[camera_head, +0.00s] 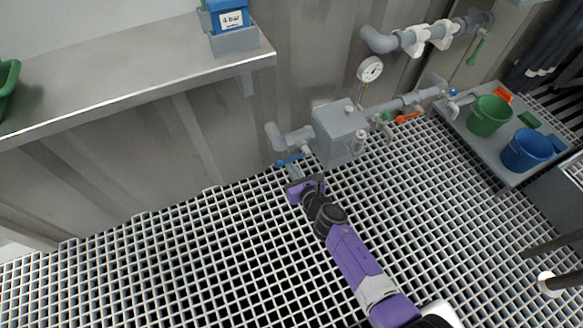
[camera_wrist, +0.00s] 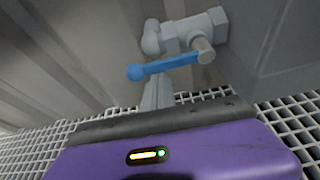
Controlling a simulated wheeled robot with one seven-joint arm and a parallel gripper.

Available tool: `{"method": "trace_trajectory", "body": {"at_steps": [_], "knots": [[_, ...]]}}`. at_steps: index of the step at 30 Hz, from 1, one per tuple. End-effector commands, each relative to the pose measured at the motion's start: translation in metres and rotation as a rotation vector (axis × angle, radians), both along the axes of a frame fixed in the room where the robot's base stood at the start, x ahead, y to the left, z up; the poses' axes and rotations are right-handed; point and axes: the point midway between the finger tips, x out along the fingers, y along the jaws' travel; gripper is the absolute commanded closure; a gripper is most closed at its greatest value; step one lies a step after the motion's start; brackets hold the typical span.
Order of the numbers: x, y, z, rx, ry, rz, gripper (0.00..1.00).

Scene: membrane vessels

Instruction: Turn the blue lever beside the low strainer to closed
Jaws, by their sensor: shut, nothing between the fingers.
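The blue lever (camera_head: 290,160) sits on a grey valve at the left of the low strainer (camera_head: 340,130), a grey box on the pipe. In the wrist view the blue lever (camera_wrist: 165,66) runs left from its pivot, nearly level, to a round blue knob. The strainer's grey side (camera_wrist: 270,50) fills the right of that view. My gripper (camera_head: 291,177) is just below the lever, close to the wall foot. Its purple body and dark front edge (camera_wrist: 160,122) fill the bottom of the wrist view. The fingers are shut and empty; I cannot tell whether they touch the lever.
A round gauge (camera_head: 370,69) stands above the pipe. An orange lever (camera_head: 408,117) is right of the strainer. A grey tray (camera_head: 510,178) with a green bucket (camera_head: 490,116) and a blue bucket (camera_head: 527,150) lies right. The grating floor left of my arm is clear.

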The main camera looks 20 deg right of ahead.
Motion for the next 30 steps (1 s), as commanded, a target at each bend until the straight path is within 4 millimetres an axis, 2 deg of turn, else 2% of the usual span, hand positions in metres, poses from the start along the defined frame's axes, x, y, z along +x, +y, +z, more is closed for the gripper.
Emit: {"method": "trace_trajectory", "body": {"at_steps": [14,20,30], "knots": [[0.002,0.001,0.013,0.107,-0.004,0.002,1.0],[0.002,0.0,0.025,0.245,-0.004,0.0,1.0],[0.002,-0.007,0.044,0.569,-0.003,-0.002,1.0]]}}
